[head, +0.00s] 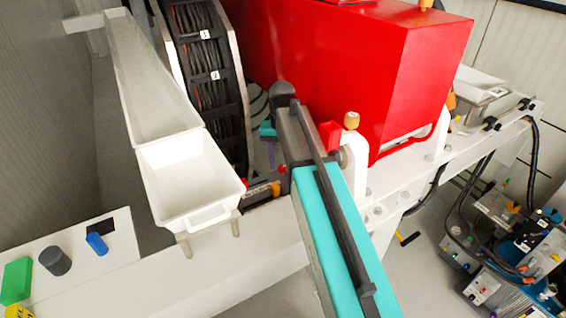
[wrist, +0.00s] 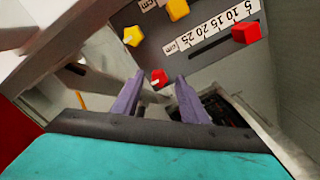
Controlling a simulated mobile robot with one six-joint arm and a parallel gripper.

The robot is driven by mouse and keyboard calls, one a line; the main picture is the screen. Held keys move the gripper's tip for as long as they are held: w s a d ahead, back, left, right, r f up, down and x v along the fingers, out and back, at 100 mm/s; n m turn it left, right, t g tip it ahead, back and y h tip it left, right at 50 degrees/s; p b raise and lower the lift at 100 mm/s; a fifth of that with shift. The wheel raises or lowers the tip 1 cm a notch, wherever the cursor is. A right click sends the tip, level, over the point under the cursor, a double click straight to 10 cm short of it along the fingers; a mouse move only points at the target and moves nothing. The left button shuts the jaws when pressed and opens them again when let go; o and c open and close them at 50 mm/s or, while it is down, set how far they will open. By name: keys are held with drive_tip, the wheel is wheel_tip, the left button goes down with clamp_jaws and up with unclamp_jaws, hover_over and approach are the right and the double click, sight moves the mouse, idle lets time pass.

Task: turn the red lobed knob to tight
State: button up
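The red lobed knob (wrist: 158,77) shows small in the wrist view, at the lower edge of a grey panel (wrist: 208,58). My gripper (wrist: 160,80) has two purple fingers, spread apart. The knob appears between the fingertips with a gap on each side. I cannot tell whether the tips reach around it or stop short of it. In the head view my teal and dark arm hides most of the gripper; a bit of purple finger shows beside the black cable reel (head: 210,75). I cannot make out the knob surely there.
On the panel, a yellow lobed knob (wrist: 133,36), another yellow knob (wrist: 177,9) and a red slider knob (wrist: 246,32) by a centimetre scale (wrist: 215,28) are close by. A white tray (head: 185,175) and a large red housing (head: 350,70) flank my arm.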

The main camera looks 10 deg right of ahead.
sight(282, 167)
drive_tip(key=shift+s+r, duration=0.1)
drive_tip(key=shift+r, duration=0.05)
wheel_tip(282, 167, up, 14)
drive_tip(key=p, duration=0.9)
drive_tip(key=shift+f, duration=0.25)
idle(0.6)
